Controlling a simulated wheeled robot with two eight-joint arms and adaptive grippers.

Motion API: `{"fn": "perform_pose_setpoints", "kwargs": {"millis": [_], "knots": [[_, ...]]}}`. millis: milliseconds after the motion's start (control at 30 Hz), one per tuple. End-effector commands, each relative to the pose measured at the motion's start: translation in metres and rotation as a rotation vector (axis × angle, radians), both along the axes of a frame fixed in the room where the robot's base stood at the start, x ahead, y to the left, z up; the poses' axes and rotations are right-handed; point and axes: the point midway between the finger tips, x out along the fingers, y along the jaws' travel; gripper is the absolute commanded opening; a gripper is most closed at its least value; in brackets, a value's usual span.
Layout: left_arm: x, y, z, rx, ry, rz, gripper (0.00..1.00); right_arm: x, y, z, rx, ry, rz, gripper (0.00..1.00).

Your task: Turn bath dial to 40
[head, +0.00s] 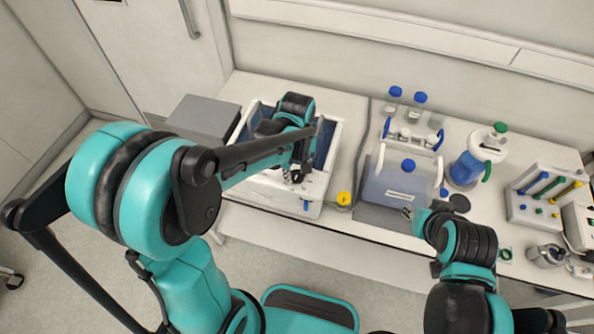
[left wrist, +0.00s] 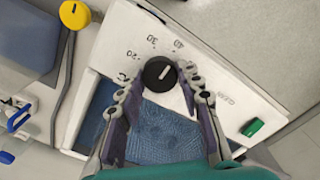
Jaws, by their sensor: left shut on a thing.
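The bath dial (left wrist: 157,74) is a round black knob with a white pointer line, on the white front panel of the water bath (left wrist: 110,40). The pointer slants up and to the right, roughly towards the 40 mark (left wrist: 178,44). The 20 and 30 marks are further left. My left gripper (left wrist: 162,80) is shut on the dial, one finger on each side. In the head view the left gripper (head: 296,177) is at the bath's front and hides the dial. My right gripper (head: 412,212) is by the blue-grey vessel; its jaws are too small to read.
A green switch (left wrist: 253,127) is on the same panel. A yellow knob (head: 344,198) stands right of the bath. The blue-grey vessel (head: 398,187), a blue bottle (head: 466,168) and a tube rack (head: 525,205) stand further right. A grey box (head: 203,118) is behind left of the bath.

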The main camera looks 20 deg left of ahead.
Motion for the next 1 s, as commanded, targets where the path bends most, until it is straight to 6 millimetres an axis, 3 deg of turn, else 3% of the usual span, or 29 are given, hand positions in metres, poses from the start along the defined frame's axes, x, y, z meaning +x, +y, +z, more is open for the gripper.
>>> {"fn": "perform_pose_setpoints", "kwargs": {"millis": [33,100,467,567,1000], "knots": [[0.0,0.0,0.0,0.0,0.0,0.0,0.43,0.0,0.0,0.0,0.0,0.0,0.0,0.3],[0.0,0.0,0.0,0.0,0.0,-0.001,0.56,0.0,0.0,0.0,0.0,0.0,0.0,0.3],[0.0,0.0,0.004,0.0,0.0,-0.001,0.56,0.0,0.0,0.0,0.0,0.0,0.0,0.3],[0.0,0.0,0.017,0.0,0.0,-0.001,0.56,0.0,0.0,0.0,0.0,0.0,0.0,0.3],[0.0,0.0,0.105,0.0,0.0,-0.001,0.56,0.0,0.0,0.0,0.0,0.0,0.0,0.3]]}}
